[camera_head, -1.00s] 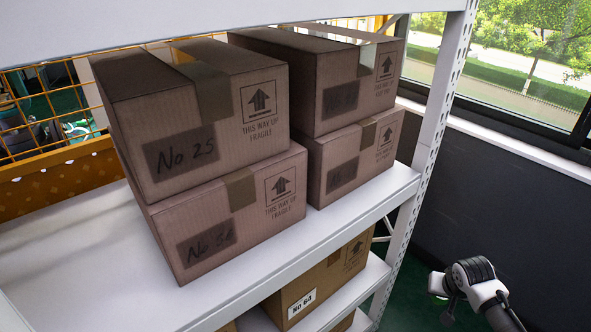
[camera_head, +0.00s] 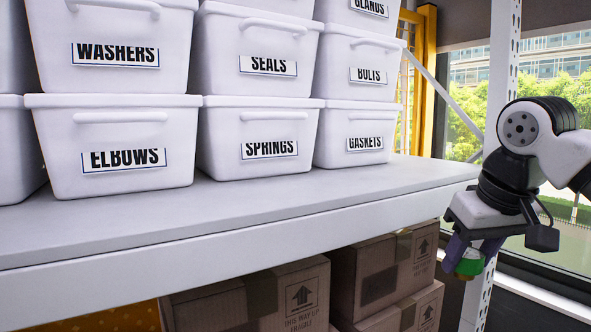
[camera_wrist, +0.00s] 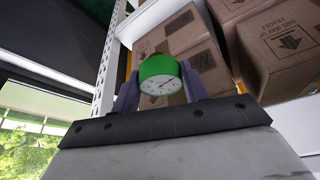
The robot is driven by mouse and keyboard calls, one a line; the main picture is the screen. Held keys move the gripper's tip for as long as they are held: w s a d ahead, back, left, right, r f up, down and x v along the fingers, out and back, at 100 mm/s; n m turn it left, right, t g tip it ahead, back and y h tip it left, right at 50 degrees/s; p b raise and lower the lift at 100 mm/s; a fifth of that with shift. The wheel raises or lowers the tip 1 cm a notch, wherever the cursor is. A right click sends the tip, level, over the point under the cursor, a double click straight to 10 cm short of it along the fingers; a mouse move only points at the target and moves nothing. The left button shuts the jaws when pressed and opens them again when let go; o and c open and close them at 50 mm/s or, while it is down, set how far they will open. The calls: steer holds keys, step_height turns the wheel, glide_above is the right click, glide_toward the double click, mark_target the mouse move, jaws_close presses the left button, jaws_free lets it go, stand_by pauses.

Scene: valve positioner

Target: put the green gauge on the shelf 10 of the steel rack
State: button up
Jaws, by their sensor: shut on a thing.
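The green gauge (camera_wrist: 160,78), round with a white dial, is held between the two fingers of my gripper (camera_wrist: 158,95) in the wrist view. In the head view my gripper (camera_head: 472,258) hangs at the right, beside the rack's post, with part of the green gauge (camera_head: 469,264) showing between its fingers. The steel rack has a white shelf (camera_head: 250,205) bearing white bins. I see no shelf number 10 in these views.
White bins such as ELBOWS (camera_head: 120,180), SPRINGS (camera_head: 262,125) and GASKETS (camera_head: 355,118) fill the shelf's back. A bare strip runs along its front edge. Brown cartons (camera_head: 260,300) stand on the shelf below. A perforated white post (camera_head: 505,60) and a window are at the right.

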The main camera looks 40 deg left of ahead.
steer(key=s+a+r+n+g+y+p, duration=0.1)
steer(key=s+a+r+n, duration=0.25)
steer(key=s+r, duration=0.65)
steer(key=s+a+r+n+g+p, duration=0.1)
steer(key=s+a+r+n+p, duration=0.2)
steer(key=s+r, duration=0.65)
steer(key=a, duration=0.6)
steer(key=w+a+f+p, duration=0.1)
steer(key=a, duration=1)
steer(key=shift+w+a+f, duration=0.35)
steer(key=shift+f, duration=0.05)
steer(key=shift+a+f, duration=0.1)
steer(key=shift+a, duration=0.05)
steer(key=shift+w+f+p, duration=0.1)
steer(key=shift+f+p, duration=0.25)
steer(key=shift+f, duration=1.4)
steer(key=o, duration=1.1)
steer(key=shift+f, duration=0.1)
steer(key=shift+o, duration=0.2)
